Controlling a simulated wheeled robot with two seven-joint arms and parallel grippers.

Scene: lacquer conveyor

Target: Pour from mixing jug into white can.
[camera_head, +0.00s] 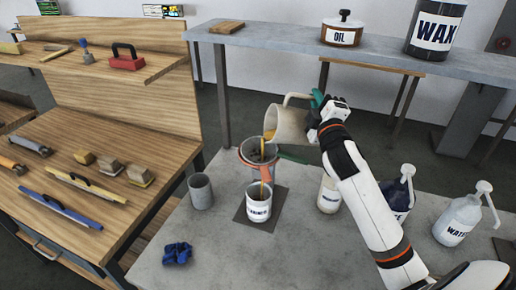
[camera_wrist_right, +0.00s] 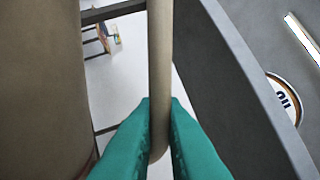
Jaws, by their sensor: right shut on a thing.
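The beige mixing jug (camera_head: 290,124) is tilted to the left above the table in the head view. An amber stream runs from its lip down toward the white can (camera_head: 259,212), which stands upright on a dark square mat with amber liquid showing inside. My right gripper (camera_head: 318,99) is shut on the jug's handle. In the right wrist view, its green fingers (camera_wrist_right: 159,135) close on the handle (camera_wrist_right: 160,60), with the jug's wall (camera_wrist_right: 40,90) at the left. My left gripper is not in view.
An orange-rimmed vessel (camera_head: 258,152) with a green handle stands close behind the can. A cream can (camera_head: 329,196) and pump bottles (camera_head: 458,220) are right. A raised shelf (camera_head: 270,38) runs behind.

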